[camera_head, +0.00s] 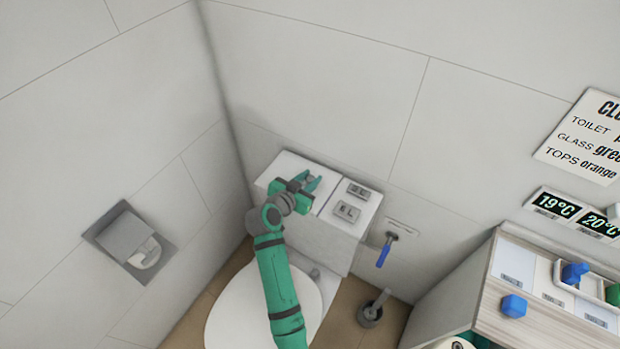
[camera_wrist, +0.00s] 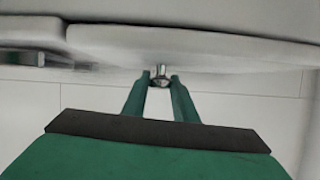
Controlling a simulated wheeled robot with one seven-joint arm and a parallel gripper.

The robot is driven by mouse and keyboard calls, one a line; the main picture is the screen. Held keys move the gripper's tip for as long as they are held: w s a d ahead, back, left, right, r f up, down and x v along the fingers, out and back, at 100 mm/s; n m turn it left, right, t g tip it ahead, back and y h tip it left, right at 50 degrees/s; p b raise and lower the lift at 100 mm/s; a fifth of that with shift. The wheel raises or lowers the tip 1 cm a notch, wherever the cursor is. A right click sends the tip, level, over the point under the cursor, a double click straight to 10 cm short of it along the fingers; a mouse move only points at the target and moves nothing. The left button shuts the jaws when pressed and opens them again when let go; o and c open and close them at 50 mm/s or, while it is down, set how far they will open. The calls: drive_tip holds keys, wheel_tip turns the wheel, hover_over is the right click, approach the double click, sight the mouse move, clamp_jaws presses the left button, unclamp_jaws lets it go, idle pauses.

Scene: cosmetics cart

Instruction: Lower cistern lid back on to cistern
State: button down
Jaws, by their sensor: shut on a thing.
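The white cistern (camera_head: 322,243) stands against the back wall behind the toilet. The white cistern lid (camera_head: 290,163) is over the left part of its top. My gripper (camera_head: 313,184) is at the lid's right side, in front of its surface. In the wrist view my gripper (camera_wrist: 160,76) has its two green fingers closed around a small metallic knob (camera_wrist: 160,70) by the lid (camera_wrist: 200,45). The arm and gripper hide part of the lid's front edge. I cannot tell whether a gap lies between lid and cistern.
The cistern's right top holds two small grey labelled blocks (camera_head: 347,211). A blue-handled item (camera_head: 384,252) hangs on the wall to the right. The toilet's white round cover (camera_head: 235,305) is below. A paper holder (camera_head: 130,243) is on the left wall; a cart (camera_head: 475,285) stands right.

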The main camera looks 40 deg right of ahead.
drive_tip(key=shift+r, duration=0.1)
drive_tip(key=c, duration=1.5)
unclamp_jaws()
drive_tip(key=shift+o, duration=0.8)
drive_tip(key=shift+f, duration=0.2)
drive_tip(key=v, duration=1.1)
drive_tip(key=shift+d+r, duration=0.1)
drive_tip(key=shift+d, duration=0.05)
